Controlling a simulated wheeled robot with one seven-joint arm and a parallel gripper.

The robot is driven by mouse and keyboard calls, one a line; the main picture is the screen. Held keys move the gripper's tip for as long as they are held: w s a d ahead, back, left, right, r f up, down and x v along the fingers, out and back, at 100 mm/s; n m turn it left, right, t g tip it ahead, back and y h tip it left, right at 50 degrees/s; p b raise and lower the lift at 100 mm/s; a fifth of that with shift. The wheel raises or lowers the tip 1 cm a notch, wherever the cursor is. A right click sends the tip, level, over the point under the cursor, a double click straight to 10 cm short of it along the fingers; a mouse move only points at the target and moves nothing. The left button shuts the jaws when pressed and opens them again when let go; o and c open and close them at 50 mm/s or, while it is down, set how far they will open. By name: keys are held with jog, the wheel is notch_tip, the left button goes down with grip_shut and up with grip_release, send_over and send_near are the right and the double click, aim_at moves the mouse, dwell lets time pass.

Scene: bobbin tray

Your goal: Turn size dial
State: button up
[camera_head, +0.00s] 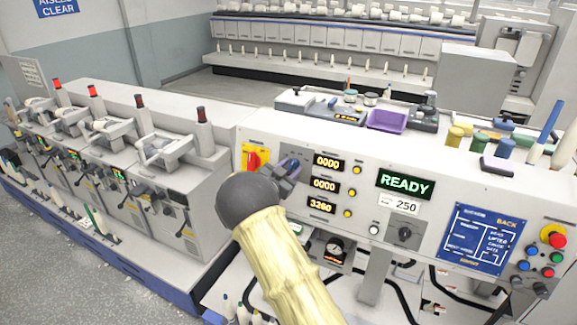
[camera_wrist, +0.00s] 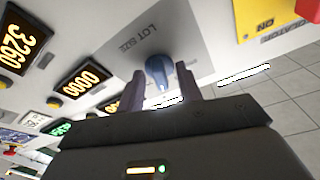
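The size dial (camera_wrist: 157,70) is a blue knob on a grey plate marked LOT SIZE. In the wrist view it sits between the two dark fingers of my gripper (camera_wrist: 160,76), with a gap visible on each side. My gripper is open and holds nothing. In the head view my gripper (camera_head: 287,170) is at the upper left of the control panel (camera_head: 361,155), left of the number displays. My gripper hides most of the dial there, and I cannot tell whether a finger touches it.
A red switch on a yellow plate (camera_head: 254,158) is just left of my gripper. Number displays (camera_head: 325,184) with yellow buttons are just right, then a READY screen (camera_head: 404,184) and a black knob (camera_head: 404,234). A purple tray (camera_head: 387,121) stands on top of the console.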

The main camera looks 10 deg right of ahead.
jog(key=shift+d+f, duration=0.1)
grip_shut()
jog(key=shift+s+f+n+b, duration=0.1)
jog(key=shift+n+b, duration=0.2)
jog(key=shift+n, duration=0.3)
jog(key=n+t+b, duration=0.1)
jog(key=n, duration=0.2)
jog(key=shift+y, duration=0.4)
jog(key=n+y, duration=0.1)
jog(key=n, duration=0.1)
jog(key=n+b, duration=0.1)
jog(key=n, duration=0.2)
jog(key=shift+s+n+t+y, duration=0.1)
jog(key=shift+n+t+y, duration=0.2)
jog(key=shift+t+y, duration=0.1)
jog(key=n, duration=0.2)
jog(key=n+y, duration=0.1)
jog(key=n, duration=0.2)
jog(key=shift+d+y+p, duration=0.1)
jog(key=shift+y+p, duration=0.2)
jog(key=shift+p, duration=0.05)
jog(key=shift+d+n+y+p, duration=0.1)
jog(key=shift+n+y+p, duration=0.45)
jog(key=shift+n, duration=1.65)
